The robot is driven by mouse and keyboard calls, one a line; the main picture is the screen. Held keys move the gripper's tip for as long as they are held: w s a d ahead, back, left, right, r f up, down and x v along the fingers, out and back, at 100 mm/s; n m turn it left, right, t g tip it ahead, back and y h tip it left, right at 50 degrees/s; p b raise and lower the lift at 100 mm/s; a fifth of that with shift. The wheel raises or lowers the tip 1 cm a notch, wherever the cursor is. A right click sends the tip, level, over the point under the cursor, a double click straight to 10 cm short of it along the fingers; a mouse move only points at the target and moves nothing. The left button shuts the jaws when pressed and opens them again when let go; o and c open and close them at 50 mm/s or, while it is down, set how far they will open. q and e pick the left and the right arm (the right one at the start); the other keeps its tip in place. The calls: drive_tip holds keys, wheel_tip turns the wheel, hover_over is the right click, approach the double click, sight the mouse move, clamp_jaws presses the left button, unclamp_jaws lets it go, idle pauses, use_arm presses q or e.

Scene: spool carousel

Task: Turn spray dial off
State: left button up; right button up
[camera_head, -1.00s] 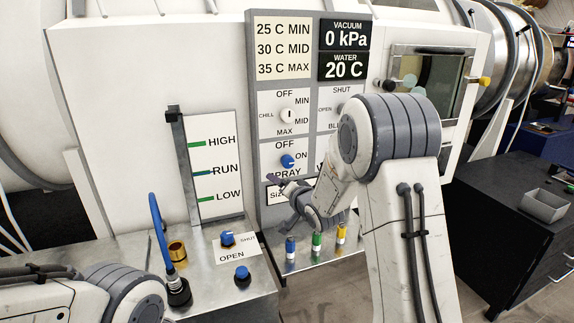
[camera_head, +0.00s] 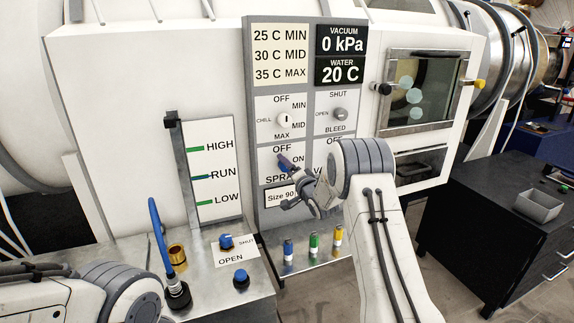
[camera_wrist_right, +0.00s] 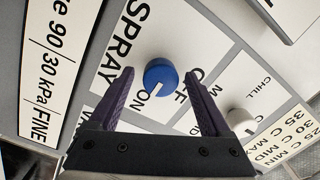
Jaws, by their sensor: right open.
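The blue spray dial (camera_head: 284,161) is on the grey control panel (camera_head: 249,110), below the OFF label and above the SPRAY label. In the right wrist view the dial (camera_wrist_right: 160,75) shows a white mark pointing toward the bottom of the picture. My right gripper (camera_head: 297,170) is at the dial in the head view. In the wrist view its two dark fingers (camera_wrist_right: 158,84) are open, one on each side of the dial, with gaps visible. The gripper partly hides the SPRAY label in the head view. My left arm shows at lower left, but its gripper is out of view.
A white chill dial (camera_head: 284,120) sits just above, and a grey vacuum dial (camera_head: 340,114) is to its right. Several coloured plugs (camera_head: 314,244) stand on the ledge below. A blue knob (camera_head: 225,241) and a blue hose (camera_head: 158,232) are at left.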

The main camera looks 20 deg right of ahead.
drive_tip(key=shift+w, duration=0.35)
clamp_jaws()
drive_tip(key=n+b, duration=0.3)
drive_tip(key=shift+f+n+b, duration=0.15)
drive_tip(key=shift+n+b, duration=0.15)
drive_tip(key=shift+b, duration=0.1)
drive_tip(key=n+b, duration=0.5)
drive_tip(key=shift+h, duration=0.3)
drive_tip(key=n+b, duration=0.4)
drive_tip(key=shift+g, duration=0.3)
drive_tip(key=shift+a+r+n+h+b, duration=0.1)
drive_tip(key=shift+n+h+b, duration=0.05)
drive_tip(key=shift+n+b, duration=0.95)
drive_tip(key=shift+a+r+n+h+b, duration=0.1)
drive_tip(key=shift+n+h+b, duration=0.05)
drive_tip(key=shift+n+b, duration=0.9)
drive_tip(key=shift+n, duration=0.25)
